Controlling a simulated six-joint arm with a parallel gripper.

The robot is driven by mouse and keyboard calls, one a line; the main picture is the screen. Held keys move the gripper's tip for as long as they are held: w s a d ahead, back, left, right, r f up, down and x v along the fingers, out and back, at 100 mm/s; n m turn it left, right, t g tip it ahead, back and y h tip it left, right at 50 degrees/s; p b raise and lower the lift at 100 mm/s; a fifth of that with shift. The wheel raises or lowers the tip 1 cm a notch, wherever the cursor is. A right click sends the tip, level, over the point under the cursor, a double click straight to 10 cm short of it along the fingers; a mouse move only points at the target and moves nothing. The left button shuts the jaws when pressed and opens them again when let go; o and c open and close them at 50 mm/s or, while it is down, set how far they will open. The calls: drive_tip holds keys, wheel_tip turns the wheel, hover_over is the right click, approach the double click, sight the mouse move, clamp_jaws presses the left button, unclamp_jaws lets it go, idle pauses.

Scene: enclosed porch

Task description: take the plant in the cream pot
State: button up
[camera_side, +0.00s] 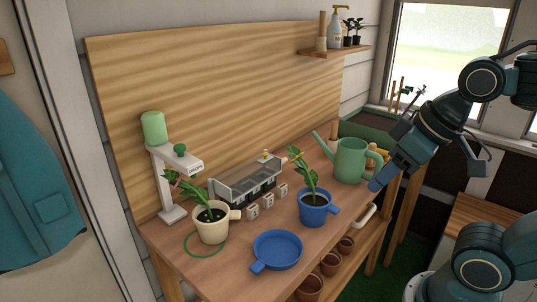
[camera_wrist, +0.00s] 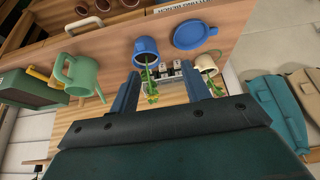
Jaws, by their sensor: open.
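The cream pot (camera_side: 211,229) stands upright on the wooden bench at the left, with a leafy green plant (camera_side: 190,189) leaning left out of it. It has a short handle on its right side. My gripper (camera_side: 377,185) is at the right of the bench, beside the green watering can and well away from the cream pot. In the wrist view its two fingers (camera_wrist: 160,70) are apart with nothing held between them.
A blue pot (camera_side: 314,211) with another plant stands between my gripper and the cream pot. A blue dish (camera_side: 278,251) lies in front, and a green ring lies by the cream pot.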

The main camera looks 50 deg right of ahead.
drive_tip(key=w+a+r+n+g, duration=0.2)
drive_tip(key=w, duration=0.6)
drive_tip(key=n+g, duration=0.4)
drive_tip(key=n, duration=0.3)
hover_over(234, 213)
wheel_tip(234, 213, down, 9)
drive_tip(key=shift+w+d+r, duration=0.1)
drive_tip(key=shift+w+d, duration=0.05)
drive_tip(key=shift+w, duration=0.1)
drive_tip(key=shift+f, duration=4.3)
drive_tip(key=shift+s+f, duration=0.2)
drive_tip(key=shift+f, duration=2.35)
